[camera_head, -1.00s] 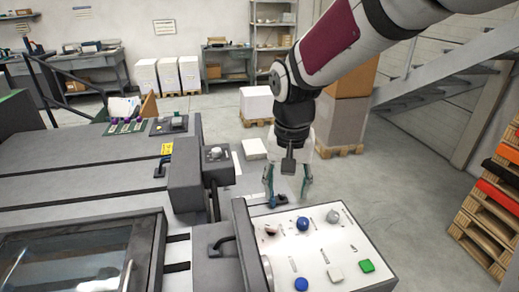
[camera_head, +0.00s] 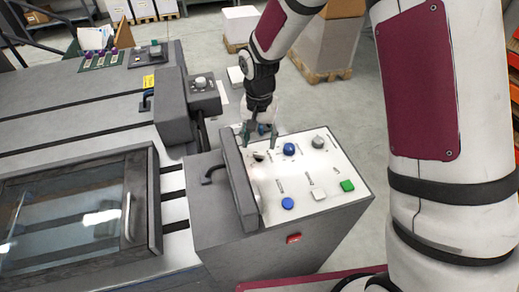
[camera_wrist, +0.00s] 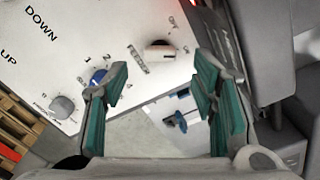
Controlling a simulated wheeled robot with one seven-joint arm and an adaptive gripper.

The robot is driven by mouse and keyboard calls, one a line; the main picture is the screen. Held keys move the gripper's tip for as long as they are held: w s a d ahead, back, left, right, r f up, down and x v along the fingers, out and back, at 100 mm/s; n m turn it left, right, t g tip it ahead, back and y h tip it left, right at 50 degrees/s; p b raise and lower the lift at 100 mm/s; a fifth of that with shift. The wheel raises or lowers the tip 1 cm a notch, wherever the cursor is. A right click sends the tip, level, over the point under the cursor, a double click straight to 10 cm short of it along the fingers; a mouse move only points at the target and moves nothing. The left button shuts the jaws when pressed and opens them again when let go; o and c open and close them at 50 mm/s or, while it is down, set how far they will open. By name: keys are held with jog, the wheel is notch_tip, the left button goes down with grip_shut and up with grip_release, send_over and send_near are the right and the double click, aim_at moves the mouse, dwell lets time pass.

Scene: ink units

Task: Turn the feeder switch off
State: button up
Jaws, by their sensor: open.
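The white control panel (camera_head: 265,193) is the sloped top of a grey console. The feeder switch (camera_head: 259,156) is a small dark and white knob near the panel's far left corner. In the wrist view the switch (camera_wrist: 159,50) has printed lettering beside it, partly readable as FEEDER. My gripper (camera_head: 262,138) is open and empty at the panel's far edge, close to the switch. In the wrist view its teal fingers (camera_wrist: 161,72) are spread, with the switch showing ahead between the tips, apart from both. The switch's exact setting is hard to read.
A blue knob (camera_head: 289,149) and a grey knob (camera_head: 318,142) stand to the right of the switch. A blue button (camera_head: 287,203), a white button (camera_head: 319,194) and a green button (camera_head: 347,186) are nearer. A raised grey plate (camera_head: 238,180) borders the panel's left.

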aim_at(259, 153)
jog(key=shift+f, duration=2.6)
jog(key=c, duration=1.2)
jog(key=shift+o, duration=0.2)
jog(key=shift+n, duration=0.4)
jog(key=n, duration=0.5)
jog(key=shift+b, duration=0.4)
jog(key=n+b, duration=0.1)
jog(key=n, duration=0.5)
